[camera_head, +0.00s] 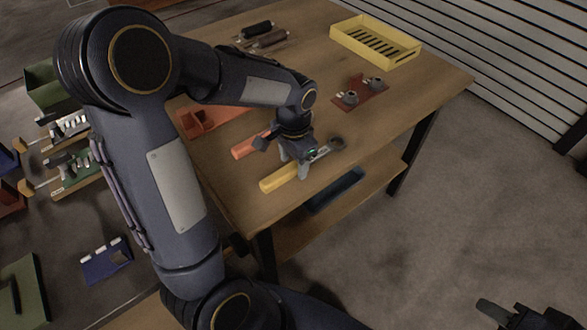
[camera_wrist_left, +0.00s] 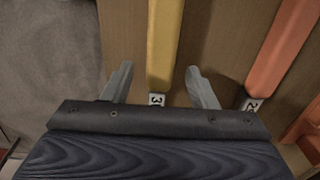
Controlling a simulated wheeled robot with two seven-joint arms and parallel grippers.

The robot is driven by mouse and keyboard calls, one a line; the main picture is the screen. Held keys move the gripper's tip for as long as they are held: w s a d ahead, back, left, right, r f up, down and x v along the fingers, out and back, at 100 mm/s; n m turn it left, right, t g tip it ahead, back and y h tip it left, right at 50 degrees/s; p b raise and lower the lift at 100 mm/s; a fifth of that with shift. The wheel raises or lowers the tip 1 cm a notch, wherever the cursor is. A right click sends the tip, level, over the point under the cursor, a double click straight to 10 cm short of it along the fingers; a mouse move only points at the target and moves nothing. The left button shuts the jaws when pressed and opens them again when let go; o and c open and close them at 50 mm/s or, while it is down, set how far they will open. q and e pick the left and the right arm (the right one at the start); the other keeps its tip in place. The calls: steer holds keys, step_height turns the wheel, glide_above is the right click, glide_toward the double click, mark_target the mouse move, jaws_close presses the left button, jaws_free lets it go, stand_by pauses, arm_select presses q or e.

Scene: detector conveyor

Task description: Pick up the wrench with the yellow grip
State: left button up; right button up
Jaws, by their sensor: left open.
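The wrench with the yellow grip (camera_head: 278,179) lies near the table's front edge. Its metal shaft and dark head (camera_head: 337,144) extend to the upper right. My left gripper (camera_head: 294,168) is open above the wrench, fingers pointing down at it. In the left wrist view, the yellow grip (camera_wrist_left: 163,45) runs between the two spread fingers (camera_wrist_left: 160,87), with a numbered white tag at its end. I cannot tell whether the fingers touch it. My right gripper (camera_head: 512,314) is partly visible at the lower right, away from the table; its jaw opening is unclear.
An orange-handled tool (camera_head: 245,147) lies beside the wrench, and also shows in the left wrist view (camera_wrist_left: 283,45). An orange tray (camera_head: 203,122), a red plate with metal parts (camera_head: 362,94), a yellow slotted tray (camera_head: 389,58) and dark-handled tools (camera_head: 268,39) occupy the table. The table's right front is clear.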

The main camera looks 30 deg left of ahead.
arm_select(q)
steer(key=shift+f, duration=0.65)
jaws_close()
steer(key=shift+r, duration=0.2)
